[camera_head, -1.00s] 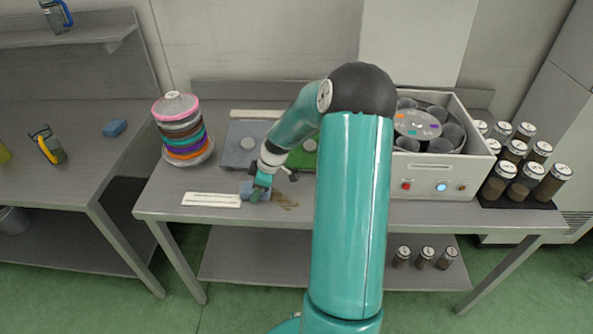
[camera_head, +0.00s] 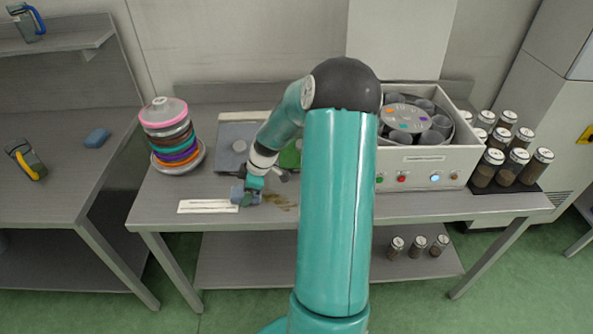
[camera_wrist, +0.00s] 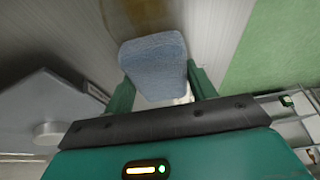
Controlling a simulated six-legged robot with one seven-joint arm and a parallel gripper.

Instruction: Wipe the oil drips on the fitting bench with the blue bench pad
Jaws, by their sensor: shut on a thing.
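My gripper (camera_head: 247,198) is low over the front of the fitting bench (camera_head: 335,202), shut on the blue bench pad (camera_head: 237,193). In the wrist view the pad (camera_wrist: 155,65) sits between the two green fingers (camera_wrist: 160,92), its broad face showing. The oil drips (camera_head: 283,202) are a brown smear on the bench just right of the pad. Part of the smear (camera_wrist: 132,14) shows beyond the pad in the wrist view. Whether the pad touches the bench is hard to tell.
A white label strip (camera_head: 208,206) lies left of the pad. Behind are a grey plate (camera_head: 235,142), a green plate (camera_head: 290,155) and stacked coloured discs (camera_head: 176,135). A boxed machine (camera_head: 420,165) and jars (camera_head: 512,165) stand right. Another blue pad (camera_head: 97,138) lies on the left bench.

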